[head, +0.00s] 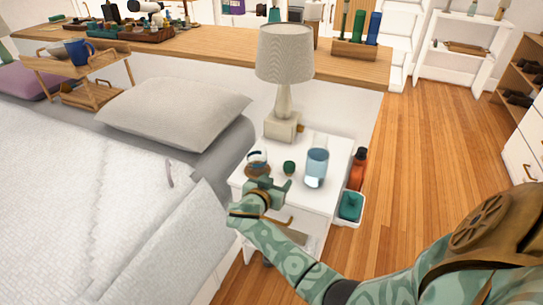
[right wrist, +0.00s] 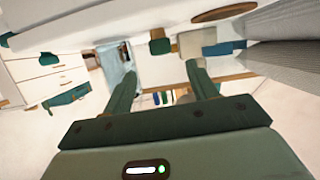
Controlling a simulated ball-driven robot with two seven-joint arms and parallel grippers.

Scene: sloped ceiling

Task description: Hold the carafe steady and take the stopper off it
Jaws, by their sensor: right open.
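A light-blue see-through vessel (head: 316,166), which looks like the carafe, stands upright on the white bedside table (head: 332,143). It also shows in the right wrist view (right wrist: 118,64), where the picture is upside down. I cannot make out a stopper on it. My right gripper (head: 279,187) is open and empty at the table's front edge, left of the vessel and apart from it. In the right wrist view its two fingers (right wrist: 163,82) stand apart, with nothing between them. My left gripper is not in view.
A small dark-green object (head: 289,167) and a round glass item with blue and brown parts (head: 257,161) stand left of the vessel. A lamp (head: 284,95) stands behind. An orange bottle (head: 358,170) is in a bin at right. The bed (head: 90,190) lies at left.

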